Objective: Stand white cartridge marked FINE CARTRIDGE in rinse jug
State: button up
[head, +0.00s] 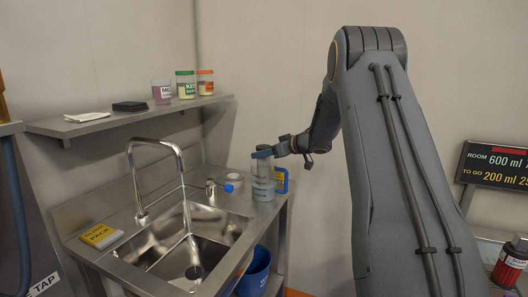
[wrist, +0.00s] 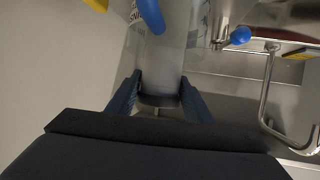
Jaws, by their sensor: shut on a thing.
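My gripper (wrist: 160,100) is shut on a pale, upright cylinder with a dark end (wrist: 158,101), which looks like the cartridge. Its lettering cannot be read. In the head view my gripper (head: 285,149) is at the blue-grey top of this column (head: 262,154), at the right of the sink. The clear rinse jug (head: 263,193) stands on the counter directly below, with a blue handle (head: 281,180) on its right. Part of its lettering shows in the wrist view (wrist: 137,19). The cartridge is lined up with the jug; I cannot tell how deep its lower end sits inside.
A steel sink (head: 180,255) with a tall tap (head: 140,185) lies to the left. A small blue-tipped fitting (head: 228,188) is close beside the jug. A yellow pack (head: 101,235) lies at the sink's left. A wall shelf (head: 130,115) holds several tubs; a blue bucket (head: 255,275) is below.

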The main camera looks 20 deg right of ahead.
jog(key=o, duration=1.6)
jog(key=shift+o, duration=0.2)
jog(key=b+v, duration=0.1)
jog(key=v, duration=0.7)
